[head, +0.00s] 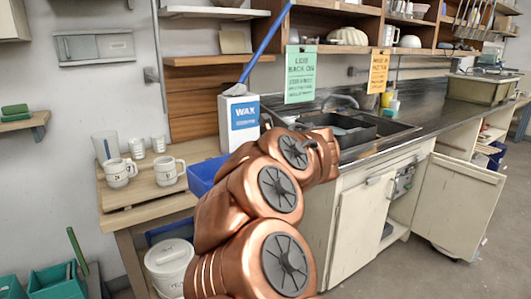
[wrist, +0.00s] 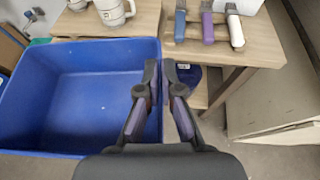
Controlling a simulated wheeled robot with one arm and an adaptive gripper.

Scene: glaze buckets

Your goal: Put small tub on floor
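The blue tub (wrist: 85,95) is an open, empty rectangular tub, filling the left of the wrist view. In the head view its blue side (head: 205,174) shows at the front of the wooden table, partly hidden behind my arm. My gripper (wrist: 159,68) is at the tub's right wall, one finger inside and one outside, closed onto the rim. Its fingers are hidden behind my arm in the head view. The tub looks about level and near tabletop height; its underside is hidden.
The wooden table (head: 150,190) holds mugs (head: 119,172) and a wax box (head: 239,120). Brushes (wrist: 208,25) lie on it. A white lidded bucket (head: 169,264) stands below, and teal bins (head: 58,283) at the left. An open cabinet door (head: 458,205) stands right, with bare floor (head: 420,275) before it.

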